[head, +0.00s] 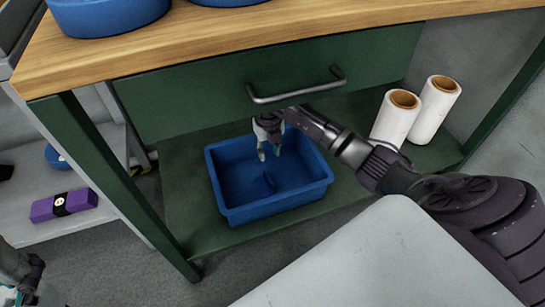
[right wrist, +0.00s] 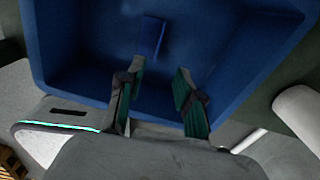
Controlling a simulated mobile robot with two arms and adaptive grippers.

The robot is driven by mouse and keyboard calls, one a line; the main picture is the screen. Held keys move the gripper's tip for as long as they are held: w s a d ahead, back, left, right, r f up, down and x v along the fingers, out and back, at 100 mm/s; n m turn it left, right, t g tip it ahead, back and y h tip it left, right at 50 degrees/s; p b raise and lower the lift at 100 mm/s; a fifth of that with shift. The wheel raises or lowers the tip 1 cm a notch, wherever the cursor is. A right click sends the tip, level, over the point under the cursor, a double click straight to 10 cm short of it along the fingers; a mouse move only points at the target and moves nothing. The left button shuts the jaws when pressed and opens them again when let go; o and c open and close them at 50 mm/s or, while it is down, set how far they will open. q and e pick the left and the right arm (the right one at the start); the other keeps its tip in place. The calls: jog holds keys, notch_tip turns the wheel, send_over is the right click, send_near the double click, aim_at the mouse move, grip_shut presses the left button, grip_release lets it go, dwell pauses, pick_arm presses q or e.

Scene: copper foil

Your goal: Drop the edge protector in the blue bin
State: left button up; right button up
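The blue bin (head: 231,211) stands on the green lower shelf under the drawer; its inside fills much of the right wrist view (right wrist: 60,50). A small blue piece, which looks like the edge protector (head: 265,185), lies on the bin floor; it also shows in the right wrist view (right wrist: 152,36), beyond the fingers. My right gripper (head: 268,153) points down over the bin. Its fingers (right wrist: 160,85) are apart with nothing between them. My left gripper (head: 25,290) shows only in part at the bottom left corner, and its fingers are not clear.
Two white rolls (head: 397,118) stand on the shelf to the right. A purple box (head: 64,205) lies on a grey shelf at left. Blue containers (head: 108,14) sit on the wooden top.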

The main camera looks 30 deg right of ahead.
notch_tip(320, 180, up, 4)
jog(key=shift+r, duration=0.1)
dwell(0.4)
